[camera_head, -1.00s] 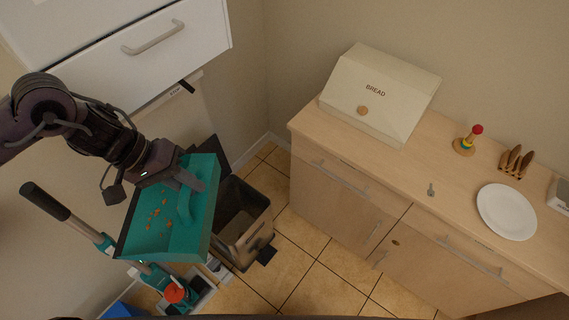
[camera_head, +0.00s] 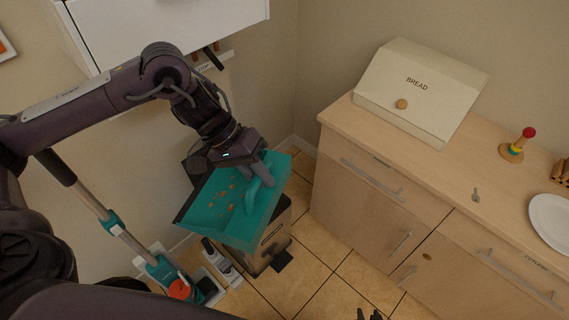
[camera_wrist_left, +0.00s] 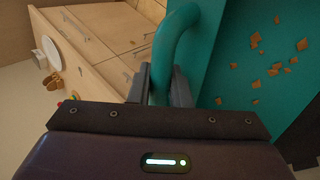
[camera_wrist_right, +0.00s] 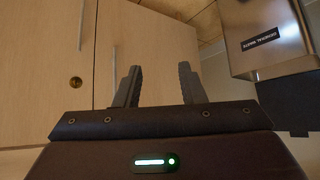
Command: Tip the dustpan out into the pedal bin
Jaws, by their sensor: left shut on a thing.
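The teal dustpan (camera_head: 210,225) carries several orange-brown crumbs (camera_head: 223,198) on its pan. My left gripper (camera_head: 266,172) is shut on its looped handle, which also shows between the fingers in the left wrist view (camera_wrist_left: 176,42). In the head view the pan overlaps the pedal bin (camera_head: 272,244) and hides its opening. A dark piece that looks like the raised lid shows behind the pan. The bin's side with a "general waste" label shows in the right wrist view (camera_wrist_right: 262,38). My right gripper (camera_wrist_right: 160,75) is open and empty, facing the cabinet doors; its tips show at the head view's bottom edge.
A wooden counter (camera_head: 455,170) on the right holds a bread box (camera_head: 420,90), a ring toy (camera_head: 515,148), a key-like object (camera_head: 475,196) and a plate (camera_head: 552,220). A long-handled teal cleaning tool (camera_head: 130,235) and bottle (camera_head: 215,255) stand left of the bin. Tiled floor (camera_head: 320,275) is clear.

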